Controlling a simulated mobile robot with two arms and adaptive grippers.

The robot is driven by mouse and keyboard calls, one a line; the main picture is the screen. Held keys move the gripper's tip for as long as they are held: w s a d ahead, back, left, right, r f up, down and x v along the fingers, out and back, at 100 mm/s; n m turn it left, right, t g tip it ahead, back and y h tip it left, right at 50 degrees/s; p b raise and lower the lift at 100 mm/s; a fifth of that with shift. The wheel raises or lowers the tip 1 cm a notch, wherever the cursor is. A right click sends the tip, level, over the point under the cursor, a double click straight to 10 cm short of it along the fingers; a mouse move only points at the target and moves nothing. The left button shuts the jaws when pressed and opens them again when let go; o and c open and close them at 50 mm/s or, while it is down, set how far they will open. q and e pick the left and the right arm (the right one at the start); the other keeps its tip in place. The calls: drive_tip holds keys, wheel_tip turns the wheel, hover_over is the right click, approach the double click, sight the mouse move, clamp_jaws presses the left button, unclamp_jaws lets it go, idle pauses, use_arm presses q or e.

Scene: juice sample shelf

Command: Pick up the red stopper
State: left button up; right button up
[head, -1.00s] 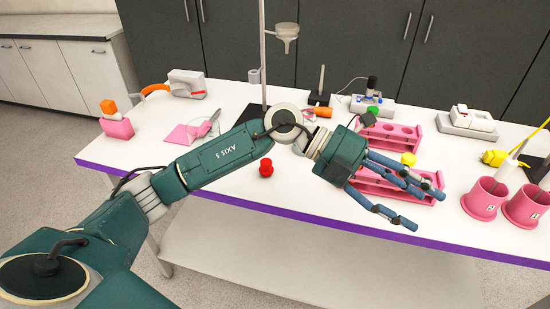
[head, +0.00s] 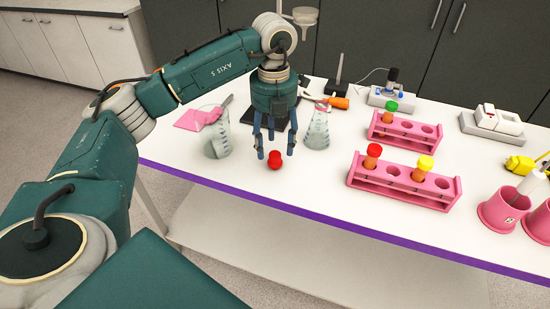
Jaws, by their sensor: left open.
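The red stopper (head: 275,160) stands on the white table near its front edge. My left gripper (head: 275,154) points down over it, open, with its blue fingers spread around and just above the stopper. I cannot tell whether any finger touches it. Another red cap (head: 374,150) sits on a tube in the front pink rack. My right gripper is out of view.
A glass beaker (head: 216,135) stands left of the gripper and a flask (head: 318,130) stands close on its right. The pink front rack (head: 405,187), the rear rack (head: 405,133) and a pink cup (head: 500,208) are further right. The table front near the stopper is clear.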

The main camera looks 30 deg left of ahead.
sight(274, 154)
use_arm(q)
wheel_tip(274, 154, down, 4)
drive_tip(key=shift+s+d+f+p, duration=0.15)
drive_tip(key=shift+f+p, duration=0.05)
drive_tip(key=shift+p, duration=0.55)
drive_tip(key=shift+f, duration=0.3)
drive_tip(key=shift+c, duration=1)
drive_tip(key=c, duration=1)
drive_tip(key=shift+o, duration=0.2)
